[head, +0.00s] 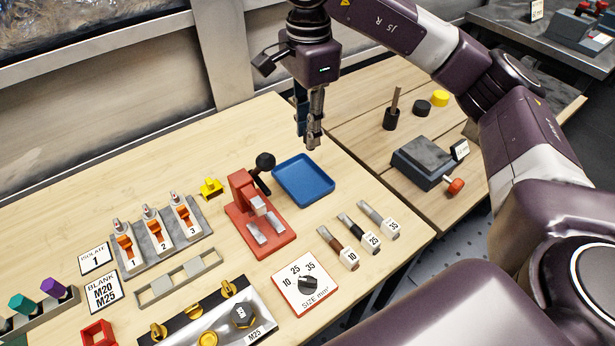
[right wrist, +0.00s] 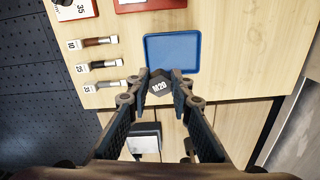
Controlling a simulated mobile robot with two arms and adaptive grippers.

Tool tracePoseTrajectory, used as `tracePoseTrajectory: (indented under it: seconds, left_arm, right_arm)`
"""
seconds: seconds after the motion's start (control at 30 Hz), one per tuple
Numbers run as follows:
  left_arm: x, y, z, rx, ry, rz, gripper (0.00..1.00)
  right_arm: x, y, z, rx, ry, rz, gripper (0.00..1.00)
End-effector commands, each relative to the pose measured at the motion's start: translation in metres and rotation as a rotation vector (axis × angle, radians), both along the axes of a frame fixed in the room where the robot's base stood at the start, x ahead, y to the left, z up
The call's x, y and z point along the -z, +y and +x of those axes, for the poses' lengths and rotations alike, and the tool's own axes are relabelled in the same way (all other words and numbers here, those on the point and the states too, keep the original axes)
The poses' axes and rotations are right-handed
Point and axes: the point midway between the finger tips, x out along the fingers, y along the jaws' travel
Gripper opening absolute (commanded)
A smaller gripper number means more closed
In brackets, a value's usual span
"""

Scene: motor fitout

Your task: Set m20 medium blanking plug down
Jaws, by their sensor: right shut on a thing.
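A dark hexagonal plug marked M20 (right wrist: 158,87) is held between the fingertips of my right gripper (right wrist: 160,77). In the head view my right gripper (head: 312,140) points down near the far right edge of the blue tray (head: 304,181), apart from the table. The plug is hard to make out there. In the right wrist view the empty blue tray (right wrist: 172,54) lies just beyond the plug. A second dark hex plug sits in the holder marked M25 (head: 243,315). My left gripper is not in view.
A red press with a black knob (head: 250,212) stands left of the tray. Three labelled cable pieces (head: 362,232) and a size dial card (head: 305,287) lie in front. A switch row (head: 160,240) stands at left. A dark block with a red knob (head: 424,162) is on the right table.

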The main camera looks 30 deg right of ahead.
Motion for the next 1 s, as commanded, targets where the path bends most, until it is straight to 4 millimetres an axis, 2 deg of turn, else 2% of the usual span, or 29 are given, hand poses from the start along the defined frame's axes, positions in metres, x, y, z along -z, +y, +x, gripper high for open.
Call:
tracePoseTrajectory:
  seconds: [0.03,0.3,0.57,0.8,1.0]
  left_arm:
    - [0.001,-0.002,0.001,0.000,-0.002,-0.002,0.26]
    - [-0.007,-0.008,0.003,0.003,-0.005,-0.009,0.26]
    - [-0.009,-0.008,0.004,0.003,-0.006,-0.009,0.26]
    - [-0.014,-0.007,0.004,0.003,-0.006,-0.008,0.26]
    - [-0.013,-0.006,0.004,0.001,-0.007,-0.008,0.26]
  right_arm:
    - [0.017,0.000,-0.002,-0.001,0.007,0.000,0.05]
    - [0.072,-0.001,-0.002,-0.001,0.003,-0.002,0.05]
    - [0.092,0.000,-0.001,-0.002,0.001,0.000,0.05]
    - [0.125,0.000,-0.001,-0.002,0.001,-0.001,0.05]
    - [0.127,0.000,0.000,-0.002,-0.001,-0.001,0.05]
